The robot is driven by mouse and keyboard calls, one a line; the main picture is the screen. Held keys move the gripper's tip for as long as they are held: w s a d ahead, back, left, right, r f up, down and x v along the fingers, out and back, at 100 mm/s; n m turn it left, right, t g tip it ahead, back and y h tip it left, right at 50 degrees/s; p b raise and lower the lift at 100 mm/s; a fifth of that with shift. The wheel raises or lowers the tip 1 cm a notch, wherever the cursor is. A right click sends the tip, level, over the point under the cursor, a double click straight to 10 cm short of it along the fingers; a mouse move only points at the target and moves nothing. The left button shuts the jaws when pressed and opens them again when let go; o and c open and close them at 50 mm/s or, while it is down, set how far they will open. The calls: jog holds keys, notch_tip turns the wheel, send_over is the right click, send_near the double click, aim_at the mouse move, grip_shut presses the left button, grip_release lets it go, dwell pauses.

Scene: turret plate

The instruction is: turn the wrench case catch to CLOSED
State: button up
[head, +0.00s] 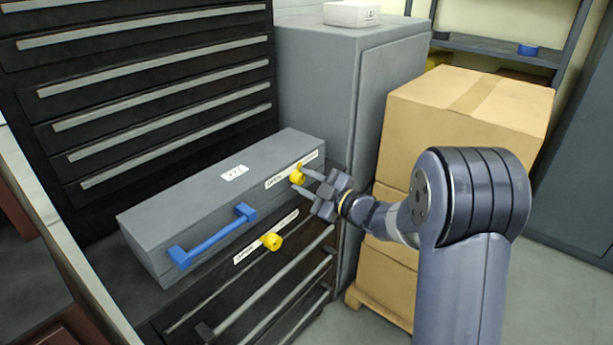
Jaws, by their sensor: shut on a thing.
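The wrench case (205,190) is a long grey box with a blue handle (212,236) on its front. It lies on a dark drawer cabinet. A yellow catch knob (297,177) sits at the right end of the case front, beside a white label strip (292,171) whose words are too small to read. My gripper (302,183) reaches in from the right and is shut on this knob, one finger above and one below. The catch's exact angle cannot be told. A second yellow knob (272,241) with its own label (265,237) is lower, on the cabinet front.
A tall black drawer cabinet (150,85) stands behind the case at left. A grey cabinet (315,90) is behind the gripper. Stacked cardboard boxes (470,110) on a pallet stand close behind my arm. Grey floor (560,290) is open at the lower right.

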jog(key=shift+m+p, duration=0.3)
jog(key=shift+m, duration=0.3)
jog(key=shift+f+m, duration=0.1)
jog(key=shift+m, duration=0.2)
jog(key=o, duration=1)
jog(key=v, duration=1)
jog(key=shift+s+d, duration=0.3)
